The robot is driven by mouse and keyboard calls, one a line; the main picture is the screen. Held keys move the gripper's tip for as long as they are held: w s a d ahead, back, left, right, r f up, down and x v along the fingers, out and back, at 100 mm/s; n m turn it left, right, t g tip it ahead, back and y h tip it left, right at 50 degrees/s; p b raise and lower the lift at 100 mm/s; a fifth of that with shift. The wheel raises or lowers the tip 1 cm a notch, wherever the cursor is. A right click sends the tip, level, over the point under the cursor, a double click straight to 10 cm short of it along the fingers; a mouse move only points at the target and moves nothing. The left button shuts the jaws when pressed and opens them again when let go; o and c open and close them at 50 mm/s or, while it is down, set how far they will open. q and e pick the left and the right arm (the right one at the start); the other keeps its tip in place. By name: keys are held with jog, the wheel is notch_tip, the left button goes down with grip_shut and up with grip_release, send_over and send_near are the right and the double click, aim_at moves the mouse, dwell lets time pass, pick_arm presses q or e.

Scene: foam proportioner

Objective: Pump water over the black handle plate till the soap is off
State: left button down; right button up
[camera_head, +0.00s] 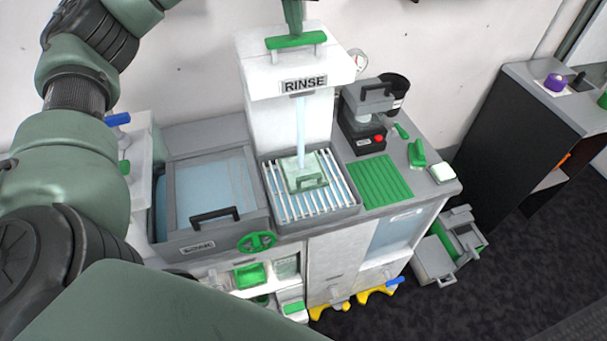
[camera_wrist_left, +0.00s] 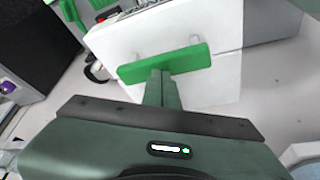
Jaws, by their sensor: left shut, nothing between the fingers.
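The white rinse station (camera_head: 284,65), marked RINSE, has a green pump bar (camera_head: 296,40) on top. My left gripper (camera_head: 293,29) is shut and empty, its fingertips down at the middle of the bar. In the left wrist view the shut fingers (camera_wrist_left: 162,82) meet the green bar (camera_wrist_left: 188,61); whether they press it cannot be told. A pale blue water stream (camera_head: 301,130) falls from the spout onto a pale green-white plate (camera_head: 296,168) on the slatted rack (camera_head: 276,197). The plate's handle (camera_head: 313,182) looks green here. Soap is hard to make out. My right gripper is not in view.
A dark cabinet (camera_head: 520,130) stands further right.

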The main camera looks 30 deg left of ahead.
aim_at(295, 38)
pick_arm(q)
jog(key=shift+f+b, duration=0.65)
jog(key=shift+f, duration=0.95)
jog(key=shift+r, duration=0.1)
jog(key=shift+r+p, duration=2.3)
jog(key=shift+r, duration=0.15)
jog(key=shift+r, duration=0.1)
notch_tip(295, 38, up, 5)
jog(key=p, duration=0.4)
jog(key=shift+p, duration=0.3)
jog(key=shift+r, duration=0.45)
